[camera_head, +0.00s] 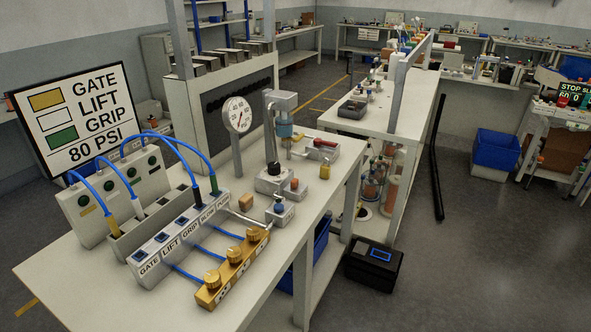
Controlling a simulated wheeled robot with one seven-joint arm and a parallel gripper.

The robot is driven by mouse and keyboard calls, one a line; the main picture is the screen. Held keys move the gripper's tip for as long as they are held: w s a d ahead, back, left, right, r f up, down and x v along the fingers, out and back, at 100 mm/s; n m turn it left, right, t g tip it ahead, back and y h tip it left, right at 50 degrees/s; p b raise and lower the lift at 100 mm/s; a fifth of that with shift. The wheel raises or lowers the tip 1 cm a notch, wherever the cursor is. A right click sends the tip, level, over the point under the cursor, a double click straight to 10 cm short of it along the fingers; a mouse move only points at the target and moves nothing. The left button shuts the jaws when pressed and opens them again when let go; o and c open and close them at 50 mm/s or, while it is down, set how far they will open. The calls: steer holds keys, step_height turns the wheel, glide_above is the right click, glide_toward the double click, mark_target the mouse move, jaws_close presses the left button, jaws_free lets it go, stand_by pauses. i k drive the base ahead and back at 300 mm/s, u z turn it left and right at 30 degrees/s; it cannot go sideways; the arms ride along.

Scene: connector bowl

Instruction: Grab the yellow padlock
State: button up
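A small yellow object (325,172), which looks like the padlock, is at the right edge of the near white workbench (290,247). My gripper is not in view.
Left of the yellow object stand a grey post with a blue part (284,129) and a round gauge (238,117). Labelled blocks with blue hoses and a brass manifold (233,268) fill the bench's front. A black case (374,266) sits on the floor. Open floor lies right.

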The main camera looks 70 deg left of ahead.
mark_target(324, 170)
steer(key=u, duration=1.15)
steer(key=i, duration=2.5)
steer(key=u, duration=2.1)
steer(key=i, duration=0.95)
